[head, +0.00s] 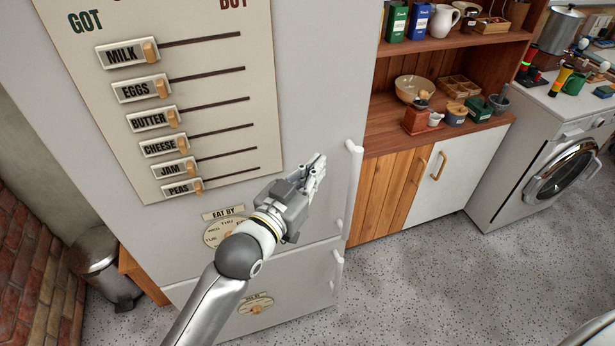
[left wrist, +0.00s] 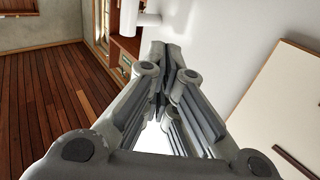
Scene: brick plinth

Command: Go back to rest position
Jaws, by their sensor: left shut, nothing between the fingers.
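My left gripper (head: 316,168) is in front of the fridge (head: 315,110), close to its upright white handle (head: 350,180). In the left wrist view the fingers of my left gripper (left wrist: 168,65) are shut with nothing between them. A white handle end shows past the fingertips in that view. My left arm reaches up from the bottom of the head view. My right gripper is not in view.
A slider board (head: 215,110) with labels such as MILK and EGGS is on the fridge. A wooden shelf unit (head: 385,130) and a washing machine (head: 545,165) stand to the right. A metal bin (head: 105,265) stands at the lower left. The speckled floor (head: 430,280) is clear.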

